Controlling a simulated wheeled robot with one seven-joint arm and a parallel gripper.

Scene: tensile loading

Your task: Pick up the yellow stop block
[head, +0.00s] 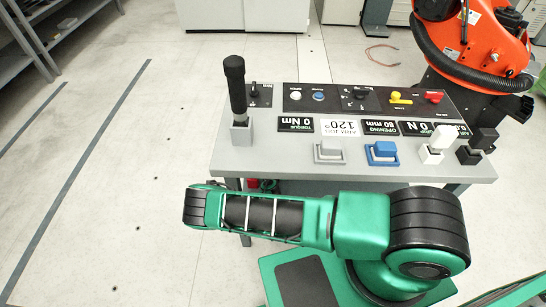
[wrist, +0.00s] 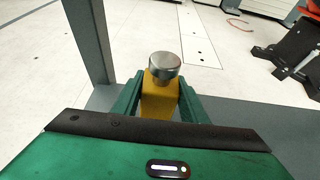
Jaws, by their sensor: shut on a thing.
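The yellow stop block (wrist: 157,98) shows in the wrist view, upright between the two green fingers of my gripper (wrist: 159,96). A round silver metal knob (wrist: 165,66) sits at its far end. The fingers are shut on the block from both sides. The block's lower part is hidden by the gripper body. In the head view neither the block nor the fingertips can be made out; my green arm stretches left in front of the table.
In the head view, a grey table (head: 285,162) carries a control panel, a black-handled lever (head: 236,90), and grey (head: 329,150), blue (head: 381,152), white (head: 437,145) and black (head: 477,147) blocks. An orange robot (head: 480,45) stands behind right.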

